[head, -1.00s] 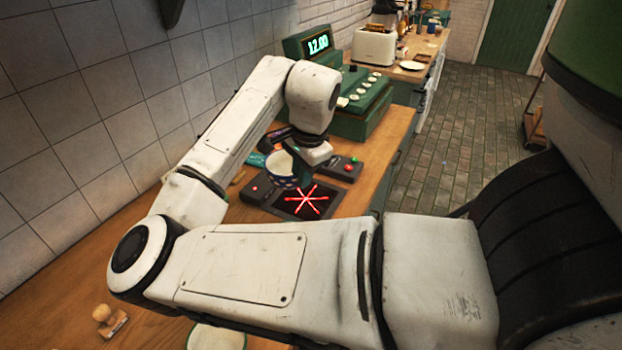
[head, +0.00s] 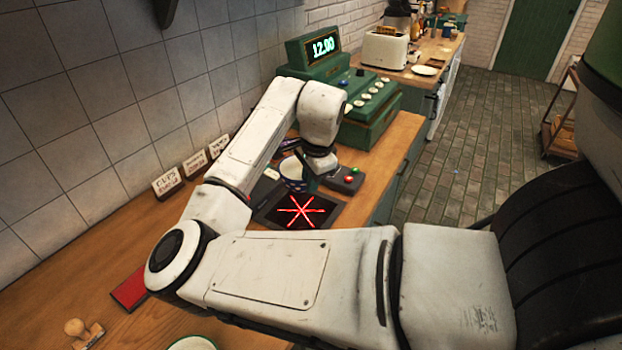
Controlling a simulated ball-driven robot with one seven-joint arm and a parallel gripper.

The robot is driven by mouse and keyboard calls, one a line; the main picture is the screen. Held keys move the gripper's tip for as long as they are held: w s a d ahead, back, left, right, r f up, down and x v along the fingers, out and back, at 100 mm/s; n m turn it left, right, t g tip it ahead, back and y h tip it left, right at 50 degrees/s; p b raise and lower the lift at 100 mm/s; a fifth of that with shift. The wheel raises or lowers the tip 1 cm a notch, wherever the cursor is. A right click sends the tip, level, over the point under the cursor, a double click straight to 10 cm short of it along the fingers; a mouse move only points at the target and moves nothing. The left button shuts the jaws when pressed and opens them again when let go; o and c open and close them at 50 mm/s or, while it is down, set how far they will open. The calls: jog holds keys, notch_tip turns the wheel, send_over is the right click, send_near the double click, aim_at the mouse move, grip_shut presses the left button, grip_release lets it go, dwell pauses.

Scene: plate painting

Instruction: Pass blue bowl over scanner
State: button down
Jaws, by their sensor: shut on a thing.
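The blue bowl (head: 293,173), blue-patterned outside and pale inside, is held at the far edge of the scanner. My gripper (head: 311,178) is shut on the bowl's right side; its fingertips are small and partly hidden by my wrist. The scanner (head: 268,212) is a dark plate set in the wooden counter with a glowing red star of lines. The bowl appears just beyond the red lines; I cannot tell its exact height above the counter.
A green till (head: 368,108) reading 12.00 stands behind. A small box with red and green buttons (head: 346,180) is right of the bowl. Label cards (head: 194,163) line the wall. A wooden stamp (head: 82,332), red pad (head: 130,290) and pale dish (head: 192,343) lie near the front.

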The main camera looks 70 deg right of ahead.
jog(key=shift+p, duration=0.35)
jog(key=p+v, duration=0.4)
jog(key=v, duration=0.1)
jog(key=shift+w+d+r+p, duration=0.15)
jog(key=shift+w+d+p, duration=0.15)
jog(key=shift+w, duration=0.1)
dwell(1.0)
